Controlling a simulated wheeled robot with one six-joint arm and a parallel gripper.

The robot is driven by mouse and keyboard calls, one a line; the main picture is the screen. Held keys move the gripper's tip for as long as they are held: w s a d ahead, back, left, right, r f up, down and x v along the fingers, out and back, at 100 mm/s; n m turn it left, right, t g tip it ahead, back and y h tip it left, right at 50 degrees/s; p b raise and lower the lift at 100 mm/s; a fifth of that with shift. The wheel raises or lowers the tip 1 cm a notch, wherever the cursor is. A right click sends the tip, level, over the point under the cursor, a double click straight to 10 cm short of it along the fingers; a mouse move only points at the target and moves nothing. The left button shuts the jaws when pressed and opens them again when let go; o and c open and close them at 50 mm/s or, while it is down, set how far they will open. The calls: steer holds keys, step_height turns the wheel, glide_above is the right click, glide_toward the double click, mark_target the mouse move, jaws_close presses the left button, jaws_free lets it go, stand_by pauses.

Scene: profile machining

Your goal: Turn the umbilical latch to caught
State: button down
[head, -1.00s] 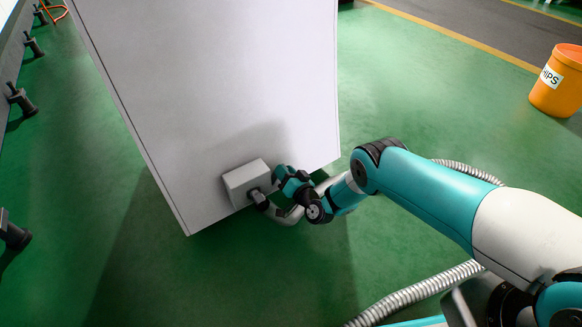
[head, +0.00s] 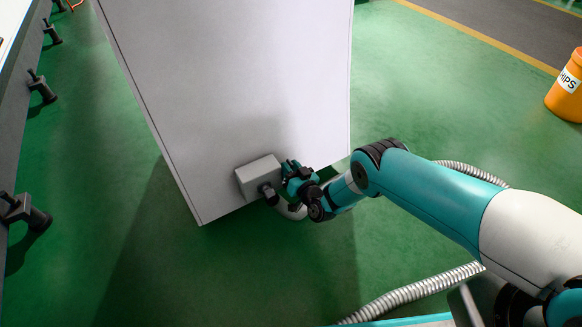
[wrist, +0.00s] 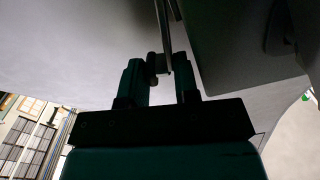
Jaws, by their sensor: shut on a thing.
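A grey box (head: 256,180) sits low on the big pale panel, with a dark plug (head: 268,190) and a pale hose (head: 291,209) bending from its front. My gripper (head: 288,166) is at the right side of this box. In the wrist view, my gripper's two dark fingers (wrist: 167,76) are shut on a thin, dark upright piece (wrist: 165,45), which I take to be the latch lever. The grey box (wrist: 245,45) is close on the right there. Dim light and the fingers hide the latch's pivot and marks, so I cannot tell its setting.
The pale panel (head: 240,75) fills the space behind the box. A ribbed grey hose (head: 410,292) lies near my base. An orange bin (head: 567,95) stands at the far right. Dark machine feet (head: 42,88) line the left. Green floor is open between.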

steer(key=shift+d+f, duration=0.2)
steer(key=shift+d, duration=0.05)
steer(key=c, duration=0.9)
jaws_free()
steer(key=shift+a+r, duration=0.1)
steer(key=shift+a, duration=0.05)
steer(key=shift+a+r, duration=0.2)
steer(key=shift+a, duration=0.1)
